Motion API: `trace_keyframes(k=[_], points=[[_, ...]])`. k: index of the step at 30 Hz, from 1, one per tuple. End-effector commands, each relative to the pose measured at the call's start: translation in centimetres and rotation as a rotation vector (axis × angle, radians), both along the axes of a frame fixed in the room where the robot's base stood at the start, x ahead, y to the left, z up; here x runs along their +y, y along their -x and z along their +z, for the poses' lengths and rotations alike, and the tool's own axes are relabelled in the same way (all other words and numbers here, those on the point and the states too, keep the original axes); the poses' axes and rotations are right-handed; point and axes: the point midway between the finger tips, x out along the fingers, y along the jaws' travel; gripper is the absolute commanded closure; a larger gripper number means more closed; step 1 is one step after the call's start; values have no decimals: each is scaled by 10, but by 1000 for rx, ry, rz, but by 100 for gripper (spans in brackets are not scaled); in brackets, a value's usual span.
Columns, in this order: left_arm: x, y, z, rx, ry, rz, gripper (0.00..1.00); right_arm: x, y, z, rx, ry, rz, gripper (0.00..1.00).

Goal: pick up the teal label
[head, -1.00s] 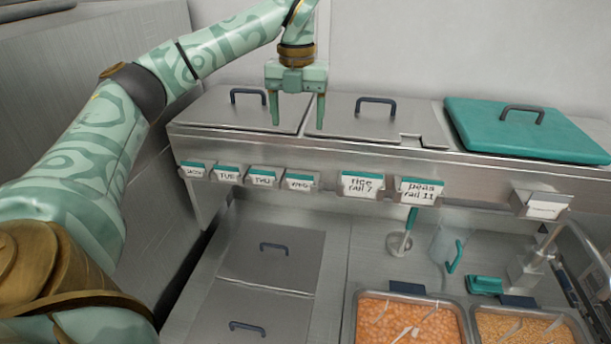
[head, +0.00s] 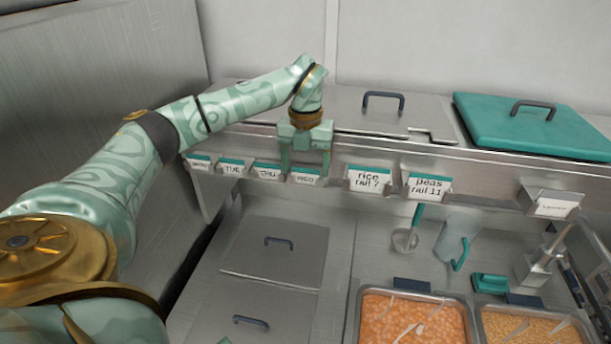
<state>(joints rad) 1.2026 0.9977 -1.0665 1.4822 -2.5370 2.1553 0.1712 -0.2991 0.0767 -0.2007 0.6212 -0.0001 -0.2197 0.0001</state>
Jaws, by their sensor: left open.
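Several white labels with teal top strips sit in holders along the front of the steel rail. From left they include a small one at the far left (head: 199,162), "TUE" (head: 231,169), "THU" (head: 267,171), what looks like "WED" (head: 305,178), "rice rail 7" (head: 368,181) and "peas rail 11" (head: 429,188). Which one is the teal label I cannot tell. My left gripper (head: 305,167) is open and points down, its fingers on either side of the "WED" label. Whether they touch it I cannot tell. My right gripper is out of view.
A teal lid (head: 530,125) lies at the right on the counter, beside a steel lid (head: 375,108). Below the rail are steel lids (head: 275,250), a pan of orange food (head: 415,322), a pan of yellow grains (head: 535,328) and a teal-handled masher (head: 412,228).

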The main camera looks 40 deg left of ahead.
Motion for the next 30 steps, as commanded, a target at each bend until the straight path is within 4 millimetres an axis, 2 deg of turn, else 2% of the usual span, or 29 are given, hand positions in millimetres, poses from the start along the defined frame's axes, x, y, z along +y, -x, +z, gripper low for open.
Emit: trace_keyframes(k=[2, 5, 6, 15, 20, 24, 30], points=[[0, 0, 0, 0, 0, 0, 29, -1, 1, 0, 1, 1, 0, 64], [0, 0, 0, 0, 0, 0, 57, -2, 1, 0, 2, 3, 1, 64], [0, 0, 0, 0, 0, 0, 62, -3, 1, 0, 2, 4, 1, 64], [0, 0, 1, 0, 0, 0, 62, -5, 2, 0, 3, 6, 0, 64], [0, -1, 11, -2, -1, 0, 62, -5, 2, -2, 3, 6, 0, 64], [1, -1, 32, -4, -1, 0, 62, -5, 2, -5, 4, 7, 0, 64], [-21, 25, 72, -6, -2, -5, 62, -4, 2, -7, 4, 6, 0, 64]])
